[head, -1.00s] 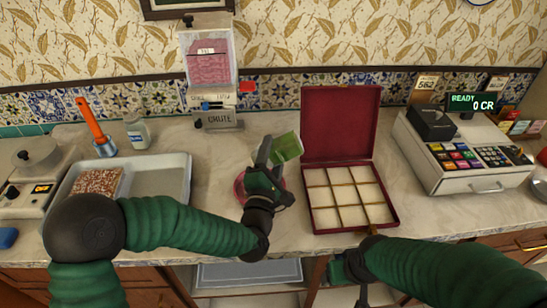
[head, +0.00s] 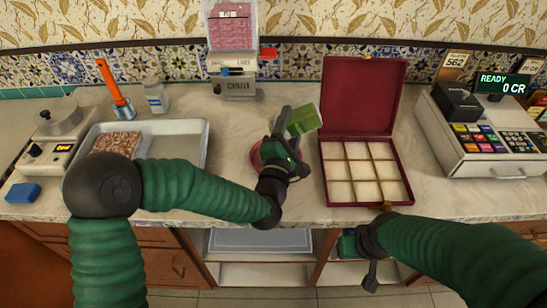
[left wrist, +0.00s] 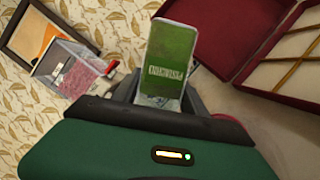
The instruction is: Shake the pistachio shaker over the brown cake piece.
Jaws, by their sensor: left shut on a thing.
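The pistachio shaker (head: 304,118) is green with a clear end. My left gripper (head: 283,122) is shut on it and holds it tilted above the counter. In the left wrist view the shaker (left wrist: 170,58) shows its label between my fingers. A pink-red round dish (head: 256,156) lies under my left gripper, mostly hidden by it. I cannot see a brown cake piece on the dish; a brownish speckled slab (head: 117,142) lies in the metal tray (head: 190,150) at the left. My right gripper (head: 366,250) is low, in front of the counter edge, and its jaws are unclear.
An open red box (head: 365,198) with a gridded pale inside stands right of the dish. A cash register (head: 480,145) is farther right. A pink-filled dispenser (head: 232,50) stands behind. A scale (head: 60,125), an orange-handled tool (head: 112,85) and a jar (head: 155,95) are at the left.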

